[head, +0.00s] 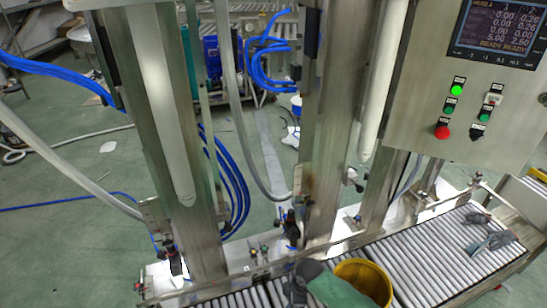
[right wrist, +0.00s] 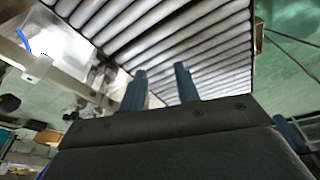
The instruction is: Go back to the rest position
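My right gripper (head: 484,232) is over the roller conveyor at the right of the head view. In the right wrist view its two blue fingers (right wrist: 160,85) stand apart with nothing between them, and rollers show behind them. A dark green shape (head: 335,290) at the bottom edge of the head view lies against a yellow bucket (head: 365,275). It may be part of my left gripper; its fingers cannot be made out. The bucket stands at the near side of the conveyor and is cut by the frame edge.
The roller conveyor (head: 420,262) runs along the bottom right. The steel lance columns (head: 175,150) rise behind it. A control panel (head: 465,110) with lit buttons hangs at the upper right. Blue hoses (head: 225,170) hang behind the columns. Green floor is open at the left.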

